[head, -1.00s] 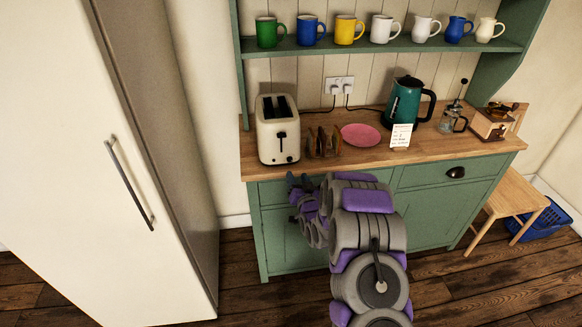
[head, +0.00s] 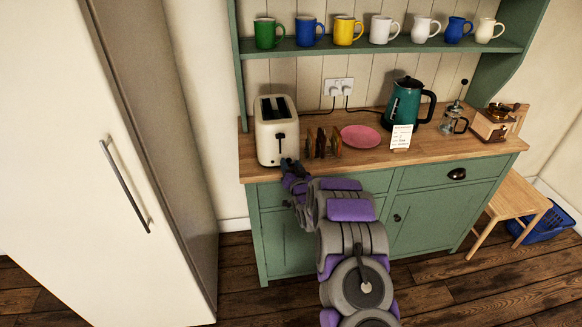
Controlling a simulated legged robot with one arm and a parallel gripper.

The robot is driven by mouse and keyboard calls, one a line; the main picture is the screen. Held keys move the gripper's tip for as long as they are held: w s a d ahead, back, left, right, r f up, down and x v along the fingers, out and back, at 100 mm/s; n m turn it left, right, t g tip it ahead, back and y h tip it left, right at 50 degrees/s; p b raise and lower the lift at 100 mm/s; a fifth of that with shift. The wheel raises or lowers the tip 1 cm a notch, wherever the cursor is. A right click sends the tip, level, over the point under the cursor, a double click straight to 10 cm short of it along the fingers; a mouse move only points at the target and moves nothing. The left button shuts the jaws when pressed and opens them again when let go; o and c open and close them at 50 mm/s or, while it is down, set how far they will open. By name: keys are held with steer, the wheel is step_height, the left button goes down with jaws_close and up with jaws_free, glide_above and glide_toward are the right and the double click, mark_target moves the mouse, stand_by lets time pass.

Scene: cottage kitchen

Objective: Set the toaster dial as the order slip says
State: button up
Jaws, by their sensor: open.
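The cream toaster (head: 268,148) stands at the left end of the wooden worktop, with two dark slots on top and a black lever on its front. Its dial is not visible; my gripper may cover that part. My gripper (head: 287,163) is at the lower right of the toaster's front, close to it; I cannot tell whether it touches. It is open, as far as its small shape shows. The white order slip (head: 401,136) stands upright on the worktop in front of the kettle. Its writing is too small to read.
A toast rack (head: 322,143) stands just right of the toaster, close to my gripper. Beyond it are a pink plate (head: 361,136), a teal kettle (head: 405,103), a glass press (head: 454,120) and a coffee grinder (head: 495,124).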

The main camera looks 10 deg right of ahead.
steer(key=shift+a, duration=0.1)
jaws_close()
steer(key=shift+n+p, duration=0.3)
steer(key=shift+p, duration=0.05)
steer(key=n+p, duration=0.3)
steer(key=n, duration=0.1)
steer(key=shift+r, duration=0.2)
steer(key=shift+n+g+h+p, duration=0.35)
steer(key=shift+n+p, duration=0.6)
steer(key=shift+n, duration=1.45)
